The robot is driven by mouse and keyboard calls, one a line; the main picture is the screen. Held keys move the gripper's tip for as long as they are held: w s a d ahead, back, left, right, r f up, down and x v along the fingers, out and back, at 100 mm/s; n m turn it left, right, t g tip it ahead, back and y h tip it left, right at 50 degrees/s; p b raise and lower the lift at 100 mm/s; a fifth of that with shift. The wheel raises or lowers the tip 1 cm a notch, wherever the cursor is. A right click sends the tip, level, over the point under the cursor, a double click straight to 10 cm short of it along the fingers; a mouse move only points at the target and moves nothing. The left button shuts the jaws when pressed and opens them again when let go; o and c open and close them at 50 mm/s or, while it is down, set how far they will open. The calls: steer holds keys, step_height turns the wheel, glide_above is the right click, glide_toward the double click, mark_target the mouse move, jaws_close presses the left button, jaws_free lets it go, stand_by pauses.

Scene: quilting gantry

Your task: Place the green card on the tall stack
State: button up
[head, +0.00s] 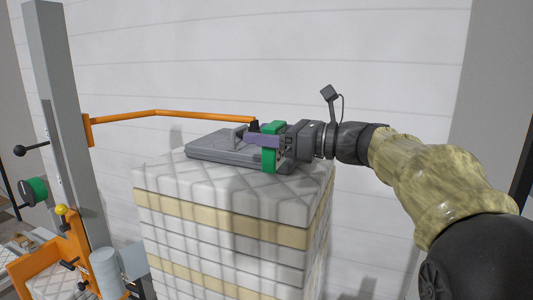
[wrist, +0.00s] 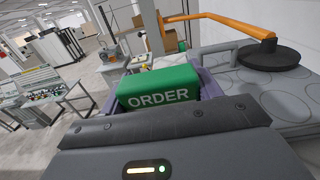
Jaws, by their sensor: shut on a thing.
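The green card (head: 268,160) is a thick green block; in the wrist view it shows white lettering "ORDER" (wrist: 158,97). My gripper (head: 264,141) is shut on it, with purple fingers at either side of the card in the wrist view (wrist: 158,86). The tall stack (head: 225,245) is a pile of white and cream quilted layers. The card is upright over the right part of its top, beside a grey plate (head: 205,150). I cannot tell whether the card's lower edge touches the quilted top.
An orange bar (head: 160,113) reaches from a grey post (head: 65,120) to above the grey plate, ending in a black part. The plate takes up much of the stack's top. The quilted front strip is bare. An orange fixture (head: 75,260) stands low at left.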

mark_target(281, 155)
steer(key=shift+f+p, duration=0.4)
steer(key=shift+f, duration=1.7)
steer(key=o, duration=1)
steer(key=shift+d, duration=0.1)
steer(key=b+v, duration=0.4)
steer(key=v, duration=0.8)
steer(key=shift+r, duration=0.1)
